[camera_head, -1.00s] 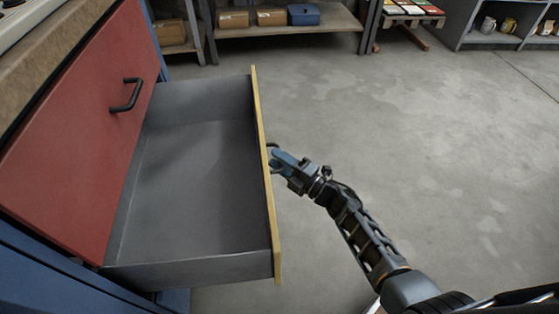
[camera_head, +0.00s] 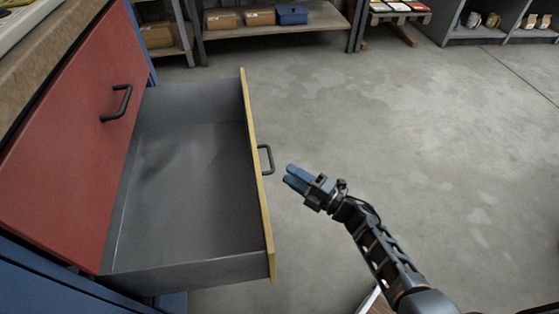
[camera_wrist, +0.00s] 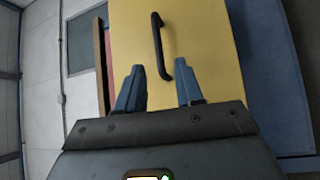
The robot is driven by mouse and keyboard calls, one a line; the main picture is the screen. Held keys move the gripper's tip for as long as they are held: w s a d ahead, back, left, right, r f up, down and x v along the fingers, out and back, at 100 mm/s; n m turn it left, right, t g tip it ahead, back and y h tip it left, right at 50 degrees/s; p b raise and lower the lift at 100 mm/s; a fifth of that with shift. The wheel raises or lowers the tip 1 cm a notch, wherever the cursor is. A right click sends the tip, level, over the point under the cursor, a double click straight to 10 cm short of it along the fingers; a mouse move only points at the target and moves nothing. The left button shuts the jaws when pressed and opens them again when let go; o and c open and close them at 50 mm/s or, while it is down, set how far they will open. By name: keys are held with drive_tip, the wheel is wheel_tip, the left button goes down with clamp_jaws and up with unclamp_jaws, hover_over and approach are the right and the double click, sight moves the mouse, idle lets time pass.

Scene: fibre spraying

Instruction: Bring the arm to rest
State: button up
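My gripper (camera_head: 289,178) is in the air to the right of the pulled-out drawer, a short gap away from its handle. In the wrist view its two blue fingers (camera_wrist: 160,88) stand apart with nothing between them. The drawer (camera_head: 185,185) is open and looks empty, with grey walls and a yellow front. Its dark handle (camera_head: 266,159) is on the yellow front and also shows in the wrist view (camera_wrist: 158,45), ahead of the fingers.
A red cabinet front (camera_head: 65,150) with a black handle is on the left, above the drawer. A shelf (camera_head: 270,32) with boxes and a blue case stands at the back. Grey floor (camera_head: 430,150) to the right is clear.

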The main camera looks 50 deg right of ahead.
drive_tip(key=s+a+r+m+g+h, duration=0.1)
drive_tip(key=s+a+r+m, duration=0.3)
drive_tip(key=s, duration=0.4)
drive_tip(key=s+a+r+m+h, duration=0.1)
drive_tip(key=s+a+r+m, duration=0.3)
drive_tip(key=s, duration=0.3)
drive_tip(key=s+a+r+m+g+h, duration=0.1)
drive_tip(key=s+a+r+m+h, duration=0.1)
drive_tip(key=s+a+r+m, duration=0.45)
drive_tip(key=s+a+r+m+g+y+p, duration=0.15)
drive_tip(key=s+r+m, duration=0.25)
drive_tip(key=s+r, duration=0.55)
wheel_tip(320, 180, up, 21)
drive_tip(key=p, duration=2.1)
drive_tip(key=shift+w+r+g, duration=0.15)
drive_tip(key=shift+w+g, duration=0.25)
drive_tip(key=shift+g, duration=0.05)
drive_tip(key=shift+h, duration=0.25)
